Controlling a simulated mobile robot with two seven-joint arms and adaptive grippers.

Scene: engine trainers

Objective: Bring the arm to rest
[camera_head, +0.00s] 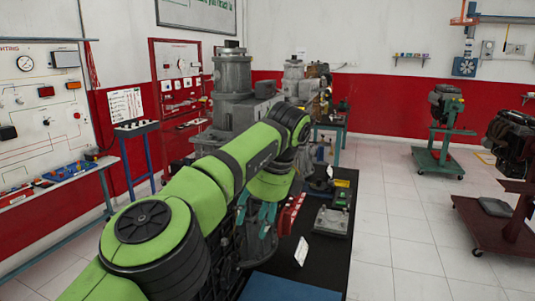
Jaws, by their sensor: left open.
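My left arm (160,215), green and black, comes in from the lower left. It reaches up over the black-topped table (325,255) and bends down at its far end. My left gripper (255,215) shows partly below the bend, beside the near part of the arm, and is open. I see nothing held in it. The arm hides part of it and the table behind. My right gripper is not in view.
Grey machines (233,78) stand behind the arm. A metal block (332,222) and a white card (301,251) lie on the table, close to the gripper. Engine stands (440,155) are at the right. The tiled floor (395,230) between is clear.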

